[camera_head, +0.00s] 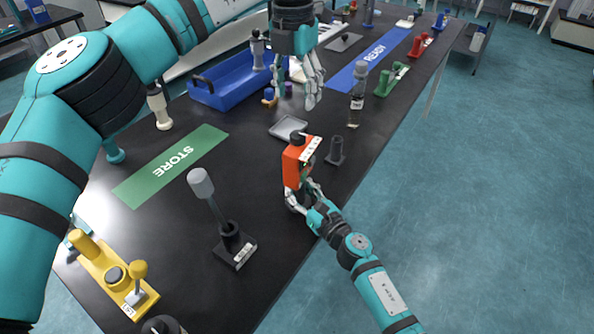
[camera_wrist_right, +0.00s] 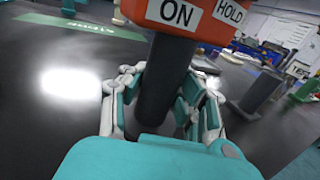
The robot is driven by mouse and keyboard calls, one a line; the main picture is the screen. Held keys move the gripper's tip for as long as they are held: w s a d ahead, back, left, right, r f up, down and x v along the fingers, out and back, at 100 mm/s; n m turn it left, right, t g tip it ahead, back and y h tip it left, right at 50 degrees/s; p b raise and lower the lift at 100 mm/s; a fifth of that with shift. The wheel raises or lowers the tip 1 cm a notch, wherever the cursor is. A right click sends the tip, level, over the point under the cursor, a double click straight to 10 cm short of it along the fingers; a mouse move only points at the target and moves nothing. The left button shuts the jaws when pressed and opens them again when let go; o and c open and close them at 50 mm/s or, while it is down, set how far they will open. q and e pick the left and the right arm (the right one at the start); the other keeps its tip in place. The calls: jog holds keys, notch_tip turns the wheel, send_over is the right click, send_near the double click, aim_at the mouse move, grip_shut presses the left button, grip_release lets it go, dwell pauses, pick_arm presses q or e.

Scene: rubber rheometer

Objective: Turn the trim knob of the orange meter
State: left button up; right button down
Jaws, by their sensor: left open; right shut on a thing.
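The orange meter (camera_head: 296,160) stands upright near the table's right edge, with a dark knob (camera_head: 297,138) on its top. In the right wrist view its orange body (camera_wrist_right: 188,12) bears the labels ON and HOLD and sits above a dark handle (camera_wrist_right: 163,85). My right gripper (camera_head: 302,200) is shut around that handle, below the orange body; it also shows in the right wrist view (camera_wrist_right: 160,100). My left gripper (camera_head: 312,98) is open and empty, fingers down, above and behind the meter. The knob is out of the right wrist view.
A grey tray (camera_head: 288,127) and a dark stand (camera_head: 335,152) are close to the meter. A blue bin (camera_head: 225,88), a green STORE mat (camera_head: 170,165) and a yellow fixture (camera_head: 112,275) lie left.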

aim_at(295, 133)
pick_arm(q)
jog(key=s+a+r+m+t+h, duration=0.1)
jog(key=s+a+m+h, duration=0.1)
jog(key=a+m+h, duration=0.45)
jog(key=d+f+y, duration=0.1)
jog(key=d+f, duration=0.1)
jog(key=f, duration=0.1)
jog(key=w+d+f+m, duration=0.1)
jog(key=d+f, duration=0.1)
jog(key=f, duration=0.2)
jog(key=d+f+y, duration=0.1)
jog(key=d+f, duration=0.1)
jog(key=f, duration=0.1)
jog(key=shift+w+f+m+y, duration=0.35)
jog(key=shift+f, duration=0.05)
grip_shut()
jog(key=shift+t, duration=0.3)
